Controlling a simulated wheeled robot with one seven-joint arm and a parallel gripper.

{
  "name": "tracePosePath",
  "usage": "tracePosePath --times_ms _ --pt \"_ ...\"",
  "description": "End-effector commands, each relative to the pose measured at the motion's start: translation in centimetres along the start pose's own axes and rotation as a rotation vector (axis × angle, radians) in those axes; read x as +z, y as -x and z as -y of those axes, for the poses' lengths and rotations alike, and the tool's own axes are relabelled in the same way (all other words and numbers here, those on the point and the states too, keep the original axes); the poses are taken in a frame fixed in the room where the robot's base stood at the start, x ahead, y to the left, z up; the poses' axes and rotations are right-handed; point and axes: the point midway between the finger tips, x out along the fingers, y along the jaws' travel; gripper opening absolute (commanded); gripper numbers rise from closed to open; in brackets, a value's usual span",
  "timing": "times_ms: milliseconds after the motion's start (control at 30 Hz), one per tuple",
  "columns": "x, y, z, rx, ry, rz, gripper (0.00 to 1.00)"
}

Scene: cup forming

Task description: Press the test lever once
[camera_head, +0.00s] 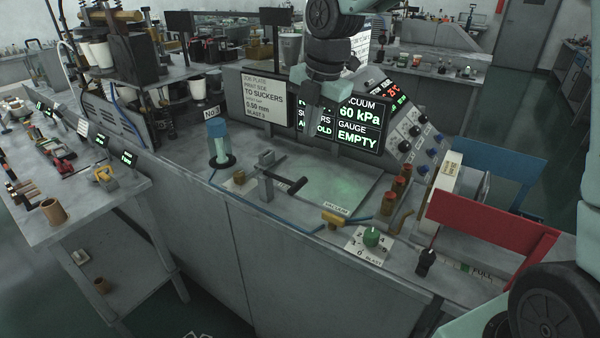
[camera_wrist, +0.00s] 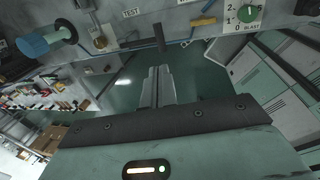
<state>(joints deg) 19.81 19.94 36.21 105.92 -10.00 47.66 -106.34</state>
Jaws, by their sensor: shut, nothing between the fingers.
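The test lever (camera_head: 297,185) is a dark bar on a grey upright post, standing on the front part of the grey bench top. In the wrist view its dark bar (camera_wrist: 159,38) points toward my fingers, near a TEST label (camera_wrist: 131,12). My gripper (camera_head: 314,112) is above the bench, in front of the display panels. Its fingers (camera_wrist: 158,70) are together and empty. In the wrist view a gap shows between the fingertips and the lever; they look apart from it.
A blue-capped cylinder (camera_head: 218,142) stands left of the lever. A yellow-handled valve (camera_head: 335,219) and a green BLAST knob (camera_head: 371,238) sit to its right. A display (camera_head: 360,122) reads EMPTY behind. A red panel (camera_head: 492,222) rises at the bench's right end.

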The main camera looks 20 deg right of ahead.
Motion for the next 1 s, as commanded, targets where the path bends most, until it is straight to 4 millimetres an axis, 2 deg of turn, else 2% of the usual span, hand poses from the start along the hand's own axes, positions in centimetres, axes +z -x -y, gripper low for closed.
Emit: tracePosePath --times_ms 167,267,700,1000 --pt "-0.1 -0.4 0.0 -0.001 0.0 -0.001 0.0" --pt "-0.1 -1.5 0.0 -0.003 0.001 -0.002 0.0" --pt "-0.2 -10.1 0.0 -0.004 0.002 -0.003 0.0" --pt "-0.1 -13.6 0.0 -0.001 -0.001 -0.001 0.0"
